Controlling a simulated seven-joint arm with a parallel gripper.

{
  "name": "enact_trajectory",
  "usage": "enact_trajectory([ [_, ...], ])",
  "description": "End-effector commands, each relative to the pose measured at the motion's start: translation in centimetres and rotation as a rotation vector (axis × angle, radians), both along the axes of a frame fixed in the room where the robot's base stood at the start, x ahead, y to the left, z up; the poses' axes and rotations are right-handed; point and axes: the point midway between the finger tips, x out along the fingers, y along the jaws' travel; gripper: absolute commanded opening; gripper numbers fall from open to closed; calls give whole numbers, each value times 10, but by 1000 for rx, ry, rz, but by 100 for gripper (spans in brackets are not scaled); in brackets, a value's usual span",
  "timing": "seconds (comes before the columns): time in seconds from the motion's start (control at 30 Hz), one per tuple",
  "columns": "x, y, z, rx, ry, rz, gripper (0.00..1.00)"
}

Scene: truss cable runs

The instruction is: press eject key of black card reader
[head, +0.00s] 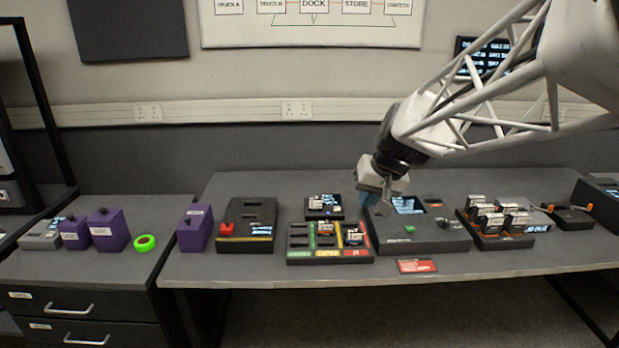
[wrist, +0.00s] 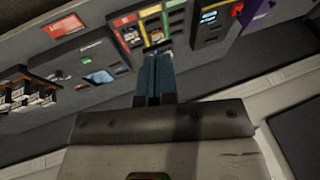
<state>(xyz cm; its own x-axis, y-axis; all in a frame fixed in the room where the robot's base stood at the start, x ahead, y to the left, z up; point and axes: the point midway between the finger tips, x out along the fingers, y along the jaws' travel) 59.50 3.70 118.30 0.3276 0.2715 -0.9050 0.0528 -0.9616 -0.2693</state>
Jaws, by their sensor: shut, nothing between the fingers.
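A small black unit that looks like the card reader (head: 310,212) stands behind the colour-striped tray. It has a small screen, a white-labelled card and a blue light on its front. I cannot make out its eject key for sure. My gripper (head: 368,199) is shut and empty, pointing down just right of this unit, above the left end of a larger dark box. In the wrist view the blue fingertips (wrist: 155,62) lie together. The blue light shows just past them, and the fingers hide most of the small unit. I cannot tell if they touch anything.
The dark box (head: 395,242) with a screen and green key is beside the small unit. The tray (head: 330,257) of card slots is in front. A black unit with a red key (head: 247,240) is left; a card rack (head: 490,238) is right. The table's front edge is mostly clear.

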Motion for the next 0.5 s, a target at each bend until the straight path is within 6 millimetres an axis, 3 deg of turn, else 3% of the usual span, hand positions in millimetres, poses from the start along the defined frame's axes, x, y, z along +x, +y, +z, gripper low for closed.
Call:
enact_trajectory([
  [0.5,121,8,-16,90,-58,-9,0],
])
